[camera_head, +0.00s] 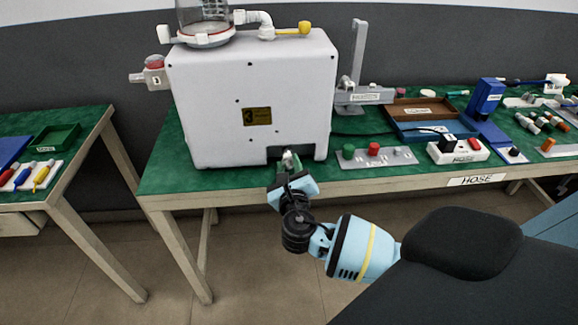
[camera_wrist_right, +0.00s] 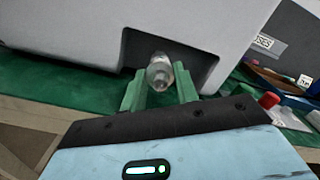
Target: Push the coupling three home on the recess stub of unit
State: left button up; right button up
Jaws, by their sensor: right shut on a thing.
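The unit (camera_head: 215,110) is a large white box with a plate marked 3, standing on the green table. A dark recess is cut in its lower front edge; the unit also shows in the right wrist view (camera_wrist_right: 70,35). My right gripper (camera_head: 289,163) is at the mouth of this recess. In the right wrist view its green fingers (camera_wrist_right: 159,92) are shut on the coupling (camera_wrist_right: 158,74), a clear and metallic cylinder that points into the recess. The stub is hidden behind the coupling, so I cannot tell how far the coupling sits on it. My left gripper is not in view.
A grey panel with coloured knobs (camera_head: 375,155) lies right of the recess. Brown and blue trays (camera_head: 424,131) and a power strip (camera_head: 458,151) stand further right. A second table (camera_head: 85,140) stands at left, across a gap.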

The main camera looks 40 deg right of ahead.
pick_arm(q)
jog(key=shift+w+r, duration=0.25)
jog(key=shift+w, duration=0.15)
pick_arm(e)
jog(key=shift+w+d, duration=0.25)
jog(key=shift+w, duration=0.15)
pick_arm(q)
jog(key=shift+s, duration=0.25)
pick_arm(e)
jog(key=shift+w, duration=0.1)
pick_arm(q)
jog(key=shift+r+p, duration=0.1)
jog(key=shift+p, duration=0.2)
pick_arm(e)
jog(key=shift+w+d, duration=0.3)
jog(key=shift+w, duration=0.05)
grip_shut()
jog(key=shift+r, duration=0.1)
jog(key=o, duration=1.1)
grip_release()
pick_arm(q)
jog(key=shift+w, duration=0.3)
pick_arm(e)
jog(key=shift+o, duration=0.2)
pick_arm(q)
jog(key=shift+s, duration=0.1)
